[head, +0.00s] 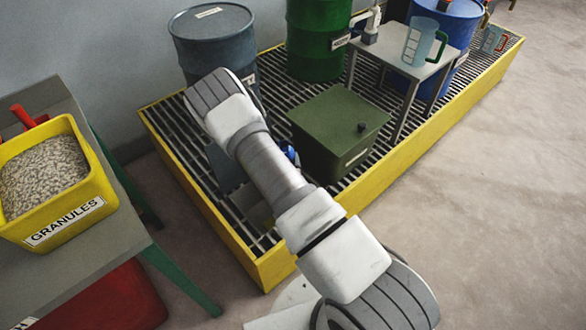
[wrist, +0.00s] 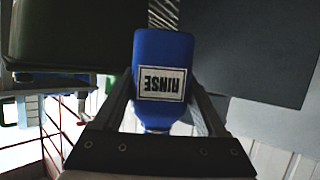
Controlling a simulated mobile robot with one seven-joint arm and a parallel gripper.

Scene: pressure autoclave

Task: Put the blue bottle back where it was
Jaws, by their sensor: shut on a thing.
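In the wrist view, the blue bottle (wrist: 165,48) has a white label whose lettering appears upside down and seems to read RINSE. My gripper (wrist: 165,100) is shut on the bottle, with one finger on each side of it. In the head view, my arm hides the gripper and most of what it holds. A small blue patch (head: 291,154) shows beside my arm, left of the dark green box; it may be part of the bottle. I cannot tell whether the bottle touches anything below.
A yellow-edged grated platform (head: 400,160) carries a grey drum (head: 212,45), a green drum (head: 318,40), a blue drum (head: 455,25), the green box (head: 338,130) and a small table with a jug (head: 415,45). A yellow granules bin (head: 75,215) stands on the left bench.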

